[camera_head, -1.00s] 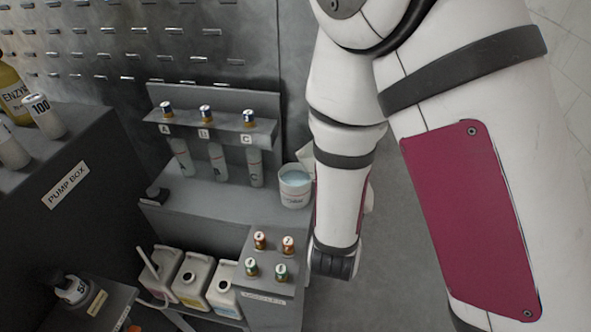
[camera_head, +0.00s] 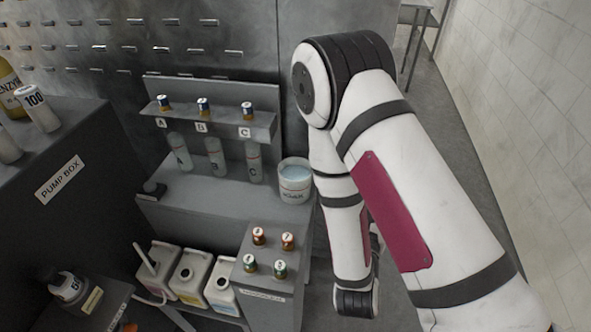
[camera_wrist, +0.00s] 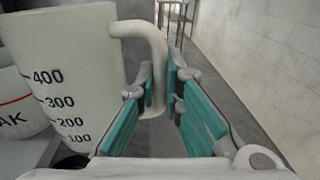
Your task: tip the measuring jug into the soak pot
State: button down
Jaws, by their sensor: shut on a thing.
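The measuring jug (camera_wrist: 75,60) is white, marked 100 to 400, and looks close to upright in the wrist view. My gripper (camera_wrist: 160,88) is shut on its handle (camera_wrist: 154,55). The soak pot (camera_head: 295,184) is a white tub holding pale blue liquid, at the right end of the grey bench in the head view. Part of it, with a red line and the letters "AK", shows in the wrist view (camera_wrist: 14,112) at the left edge, behind the jug. In the head view my arm hides the gripper and jug, just right of the pot.
A rack (camera_head: 215,122) with bottles A, B and C stands at the back of the bench. Several small capped vials (camera_head: 265,252) sit in a block in front. White jerrycans (camera_head: 190,275) are lower left, and the pump box (camera_head: 50,180) is left. Floor on the right is clear.

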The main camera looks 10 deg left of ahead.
jog(key=shift+d+f+m, duration=0.2)
jog(key=shift+f+m, duration=0.15)
jog(key=shift+m, duration=0.05)
notch_tip(320, 180, up, 5)
jog(key=p, duration=0.3)
jog(key=shift+s, duration=0.1)
jog(key=w+d+r+m+g+h+p, duration=0.2)
jog(key=d+r+m+h+p, duration=0.2)
jog(key=d+h, duration=0.3)
jog(key=d, duration=0.3)
jog(key=shift+r+m, duration=0.15)
jog(key=shift+m, duration=0.15)
